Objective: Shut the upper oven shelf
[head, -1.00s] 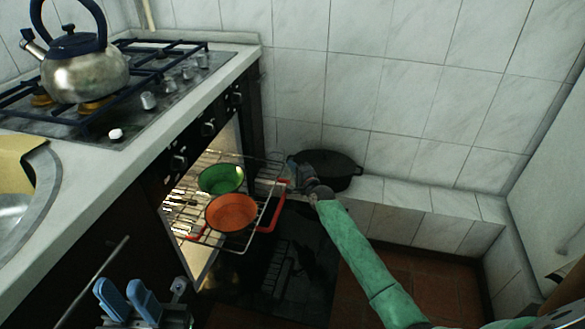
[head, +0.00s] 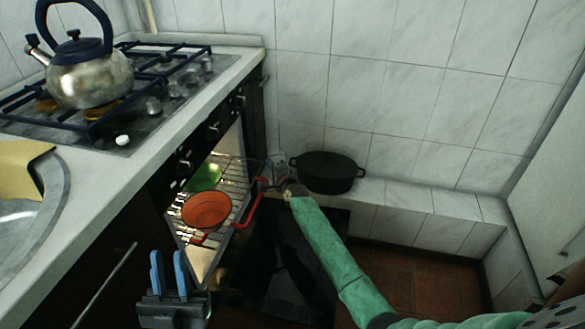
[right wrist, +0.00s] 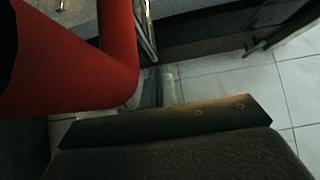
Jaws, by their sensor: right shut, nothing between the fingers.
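The upper oven shelf (head: 229,172) is a wire rack, partly out of the lit oven, with a red bar (head: 246,207) along its front edge. A green pot (head: 204,177) and an orange pot (head: 206,209) stand on it. My right gripper (head: 274,172) is at the far end of the red bar, shut and empty; whether it touches is unclear. A large red bent bar (right wrist: 85,60) fills the left of the right wrist view, close to the gripper. My left gripper (head: 169,275) is at the lower left, fingers apart, empty, away from the shelf.
The dark oven door (head: 285,260) hangs open below the shelf. A black pot (head: 327,172) stands on the tiled ledge behind my right gripper. A kettle (head: 90,75) stands on the hob above. Some floor (head: 400,280) is clear at the right.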

